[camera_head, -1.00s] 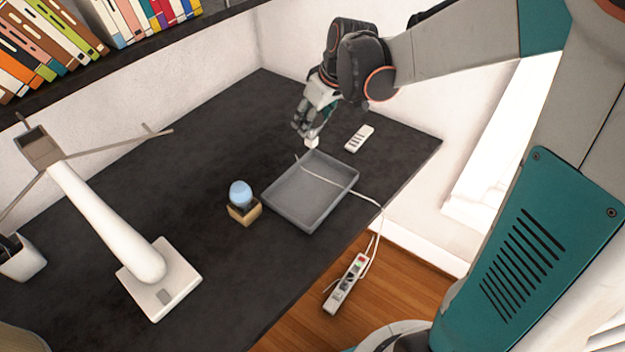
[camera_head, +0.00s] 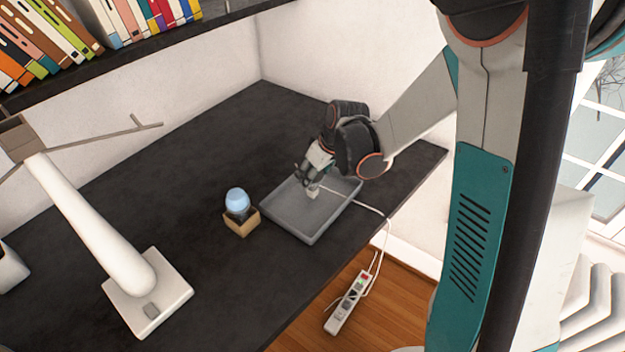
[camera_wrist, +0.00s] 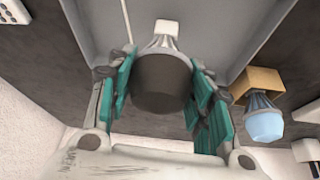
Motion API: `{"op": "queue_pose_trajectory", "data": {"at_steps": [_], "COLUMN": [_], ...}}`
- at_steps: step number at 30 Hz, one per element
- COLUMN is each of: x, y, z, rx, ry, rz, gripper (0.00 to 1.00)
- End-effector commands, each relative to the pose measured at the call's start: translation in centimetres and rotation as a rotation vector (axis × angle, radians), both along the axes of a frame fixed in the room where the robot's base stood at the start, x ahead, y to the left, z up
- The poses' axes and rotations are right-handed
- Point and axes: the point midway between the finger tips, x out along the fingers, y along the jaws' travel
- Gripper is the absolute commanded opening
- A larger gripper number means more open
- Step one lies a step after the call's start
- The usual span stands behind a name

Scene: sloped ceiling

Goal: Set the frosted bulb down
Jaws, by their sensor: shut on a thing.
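My gripper (camera_head: 311,178) is shut on a bulb-like thing, which I take for the frosted bulb (camera_head: 313,192). In the wrist view the held bulb (camera_wrist: 162,80) has a wide dark grey rounded part between the teal-padded fingers, a ribbed silvery neck and a small white end pointing away from my gripper. In the head view it is over the inside of the grey tray (camera_head: 285,228), white end downward. I cannot tell if it touches the tray floor.
A light-blue bulb (camera_head: 237,201) stands in a small tan box (camera_head: 241,225) left of the tray. A white lamp (camera_head: 147,290) stands further left. The black tabletop (camera_head: 190,160) is clear behind.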

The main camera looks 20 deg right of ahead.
Motion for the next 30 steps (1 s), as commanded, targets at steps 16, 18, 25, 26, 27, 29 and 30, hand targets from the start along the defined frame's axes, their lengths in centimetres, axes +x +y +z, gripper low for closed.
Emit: {"op": "queue_pose_trajectory", "data": {"at_steps": [16, 18, 25, 26, 27, 29, 30], "x": [0.0, 0.0, 0.0, 0.0, 0.0, 0.0, 0.0], "y": [0.0, 0.0, 0.0, 0.0, 0.0, 0.0, 0.0], "z": [-2.1, -2.0, -2.0, -2.0, -2.0, -1.9, -1.7], "rx": [0.0, 0.0, 0.0, 0.0, 0.0, 0.0, 0.0], "ry": [0.0, 0.0, 0.0, 0.0, 0.0, 0.0, 0.0], "rz": [0.0, 0.0, 0.0, 0.0, 0.0, 0.0, 0.0], "gripper": [0.54, 0.67, 0.67, 0.67, 0.67, 0.67, 0.67]}}
